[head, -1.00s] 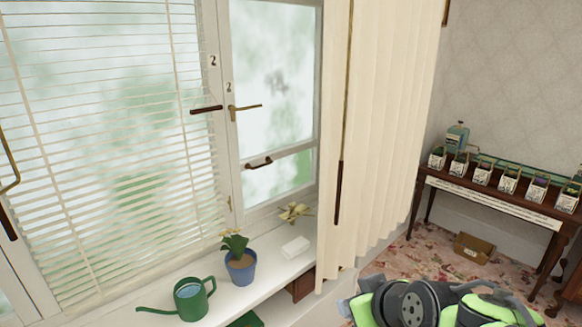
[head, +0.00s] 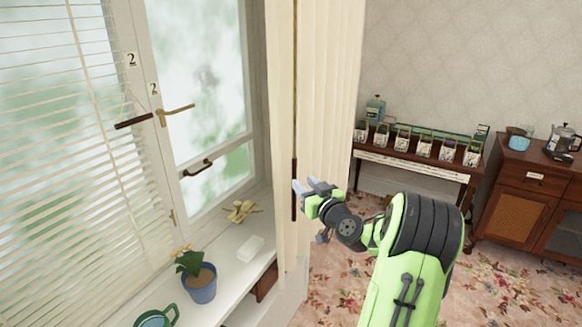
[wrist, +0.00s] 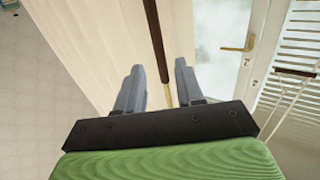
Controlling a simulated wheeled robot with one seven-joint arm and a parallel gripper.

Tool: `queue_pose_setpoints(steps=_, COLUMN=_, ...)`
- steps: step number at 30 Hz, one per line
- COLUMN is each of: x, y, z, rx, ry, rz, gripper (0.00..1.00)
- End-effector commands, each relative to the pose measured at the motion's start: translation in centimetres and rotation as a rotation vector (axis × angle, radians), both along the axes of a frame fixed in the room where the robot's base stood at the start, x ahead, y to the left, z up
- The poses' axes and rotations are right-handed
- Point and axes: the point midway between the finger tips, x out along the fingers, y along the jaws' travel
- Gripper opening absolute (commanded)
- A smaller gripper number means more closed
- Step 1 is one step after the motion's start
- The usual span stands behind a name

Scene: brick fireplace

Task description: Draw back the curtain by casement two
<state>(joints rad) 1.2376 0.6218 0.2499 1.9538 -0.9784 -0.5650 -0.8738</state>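The cream curtain (head: 328,110) hangs in folds at the right side of the casement marked 2 (head: 200,80). A thin draw rod with a dark brown handle (head: 294,190) hangs down the curtain's front. My gripper (head: 307,187) is at the rod's dark lower part, with its fingers pointing toward the curtain. In the wrist view the gripper (wrist: 156,80) is open, and the rod (wrist: 155,40) runs down between the two fingers without visible contact. The curtain (wrist: 100,50) fills the space beyond the fingers.
The white sill (head: 215,235) holds a blue flowerpot (head: 199,288), a white block (head: 250,248), a brass piece (head: 242,211) and a green watering can (head: 157,318). A blind (head: 70,130) hangs at left. A table with seed boxes (head: 420,165) and a cabinet (head: 515,205) stand behind.

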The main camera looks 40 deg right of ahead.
Motion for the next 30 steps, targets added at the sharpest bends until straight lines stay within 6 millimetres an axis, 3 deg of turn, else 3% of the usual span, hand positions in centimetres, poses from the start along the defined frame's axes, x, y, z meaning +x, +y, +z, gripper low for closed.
queue_pose_setpoints(steps=3, x=3.0, y=-0.6, z=0.5, rx=0.000, ry=-0.001, rz=0.003, gripper=0.37)
queue_pose_setpoints(steps=9, x=6.3, y=-1.6, z=0.3, rx=0.000, ry=-0.001, rz=0.001, gripper=0.37)
queue_pose_setpoints(steps=19, x=7.0, y=-1.8, z=0.0, rx=0.001, ry=0.002, rz=0.000, gripper=0.37)
queue_pose_setpoints(steps=27, x=7.0, y=-1.8, z=0.0, rx=0.000, ry=0.002, rz=0.000, gripper=0.00)
queue_pose_setpoints(steps=30, x=7.0, y=-1.8, z=0.0, rx=0.000, ry=0.002, rz=0.000, gripper=0.00)
